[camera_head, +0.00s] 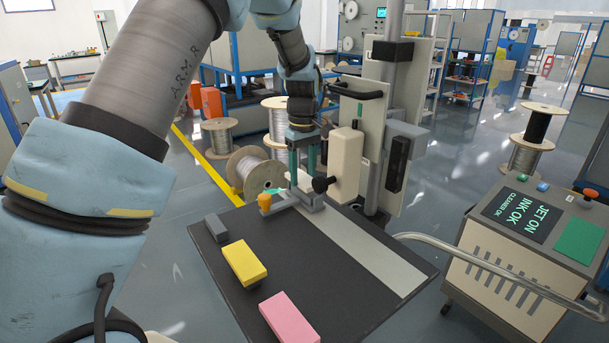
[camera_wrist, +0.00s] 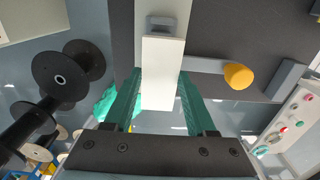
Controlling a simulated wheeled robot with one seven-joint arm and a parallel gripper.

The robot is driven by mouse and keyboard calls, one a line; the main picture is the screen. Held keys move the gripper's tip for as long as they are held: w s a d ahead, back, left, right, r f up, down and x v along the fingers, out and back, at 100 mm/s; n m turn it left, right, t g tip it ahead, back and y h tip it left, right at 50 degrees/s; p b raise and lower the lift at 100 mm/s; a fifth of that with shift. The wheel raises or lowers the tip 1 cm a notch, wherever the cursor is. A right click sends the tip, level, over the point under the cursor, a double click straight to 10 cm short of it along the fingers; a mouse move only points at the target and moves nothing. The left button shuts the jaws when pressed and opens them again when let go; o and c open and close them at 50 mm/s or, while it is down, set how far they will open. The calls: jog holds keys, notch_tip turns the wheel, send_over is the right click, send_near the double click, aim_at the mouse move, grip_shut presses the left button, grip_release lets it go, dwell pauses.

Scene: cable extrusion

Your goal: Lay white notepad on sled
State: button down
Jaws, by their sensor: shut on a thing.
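The white notepad (camera_wrist: 163,75) is a pale oblong block between the two teal fingers of my gripper (camera_wrist: 160,82) in the wrist view. My gripper (camera_head: 303,172) is shut on its sides, above the far end of the table in the head view. The grey sled (camera_head: 316,204) sits on the pale rail strip (camera_head: 365,250) beneath the gripper. Its side bar reaches to an orange-yellow knob (camera_head: 265,203). In the wrist view the notepad covers part of the sled (camera_wrist: 164,25). I cannot tell whether they touch.
The dark tabletop (camera_head: 345,315) holds a grey block (camera_head: 216,228), a yellow block (camera_head: 244,263) and a pink block (camera_head: 289,318) along its left side. A printer cart (camera_head: 530,240) with a handrail stands right. A column with a cream unit (camera_head: 347,165) stands close behind the gripper.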

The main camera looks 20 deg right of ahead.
aim_at(305, 178)
jog(key=shift+s+d+f+p, duration=0.15)
jog(key=shift+f+p, duration=0.2)
jog(key=shift+f, duration=0.55)
jog(key=shift+c, duration=1.1)
grip_release()
notch_tip(305, 178, up, 8)
jog(key=shift+f+b, duration=0.15)
jog(key=shift+b, duration=0.75)
jog(key=w+a, duration=0.2)
jog(key=a, duration=1)
jog(key=s+a+f+m, duration=0.1)
jog(key=s+a, duration=0.5)
jog(key=a, duration=0.6)
jog(key=s+a+f+m+t, duration=0.1)
jog(key=s+a, duration=0.5)
jog(key=a, duration=0.6)
jog(key=shift+s+a+f+m+t, duration=0.3)
jog(key=shift+s+a+f+m, duration=0.1)
jog(key=shift+f+m, duration=0.4)
